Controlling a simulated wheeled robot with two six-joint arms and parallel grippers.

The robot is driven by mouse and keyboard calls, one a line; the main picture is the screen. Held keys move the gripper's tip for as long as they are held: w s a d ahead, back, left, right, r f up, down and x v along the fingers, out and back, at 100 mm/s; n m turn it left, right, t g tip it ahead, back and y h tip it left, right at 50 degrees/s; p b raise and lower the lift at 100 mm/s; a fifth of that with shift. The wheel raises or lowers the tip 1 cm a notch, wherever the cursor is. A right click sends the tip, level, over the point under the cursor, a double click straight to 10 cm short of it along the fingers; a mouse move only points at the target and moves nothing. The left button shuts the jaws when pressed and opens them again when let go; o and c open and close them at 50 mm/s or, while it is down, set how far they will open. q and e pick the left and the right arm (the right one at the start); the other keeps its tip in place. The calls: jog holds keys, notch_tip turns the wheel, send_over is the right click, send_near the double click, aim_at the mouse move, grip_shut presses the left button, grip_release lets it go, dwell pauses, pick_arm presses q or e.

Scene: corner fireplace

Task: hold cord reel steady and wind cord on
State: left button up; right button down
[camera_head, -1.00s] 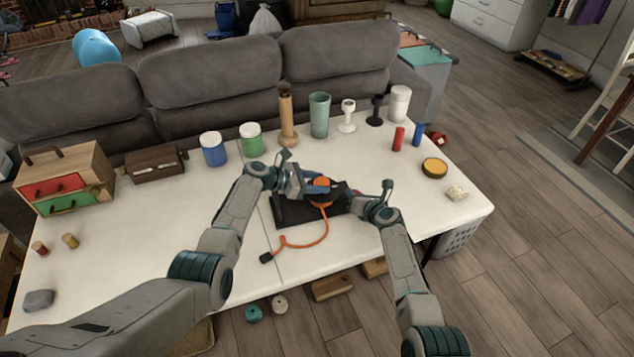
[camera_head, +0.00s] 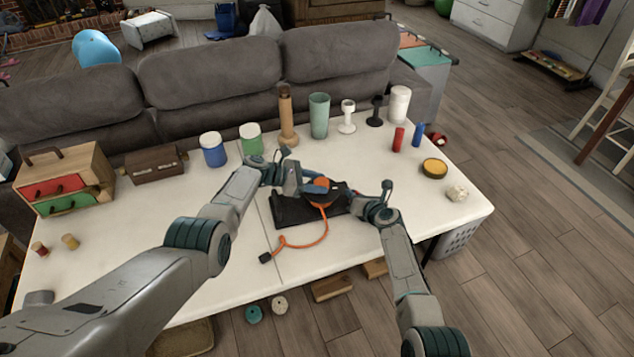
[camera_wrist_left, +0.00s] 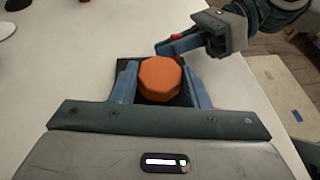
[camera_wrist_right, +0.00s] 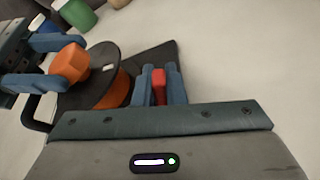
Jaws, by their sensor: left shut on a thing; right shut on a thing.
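The cord reel (camera_wrist_right: 108,62) is a black-flanged spool wound with orange cord, on a dark base plate (camera_head: 290,210) in the middle of the white table. An orange octagonal knob (camera_wrist_left: 160,79) stands on top of it. My left gripper (camera_head: 320,188) is shut on this knob, one finger on each side. My right gripper (camera_wrist_right: 159,82) is shut on a small red grip (camera_wrist_right: 158,90) beside the reel. How the grip joins the reel is hidden.
Blue-bodied (camera_head: 213,152) and green-bodied (camera_head: 251,140) jars, a wooden bottle (camera_head: 286,115) and several cups and stands line the back edge. A small drawer chest (camera_head: 62,180) stands left. A yellow-topped round tin (camera_head: 434,168) is right. The front left table is mostly clear.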

pick_arm(q)
jog(key=shift+s, duration=0.1)
jog(key=o, duration=1)
jog(key=shift+c, duration=0.2)
jog(key=shift+a, duration=0.15)
jog(key=v, duration=1.1)
jog(key=shift+a, duration=0.4)
jog(key=shift+r, duration=0.1)
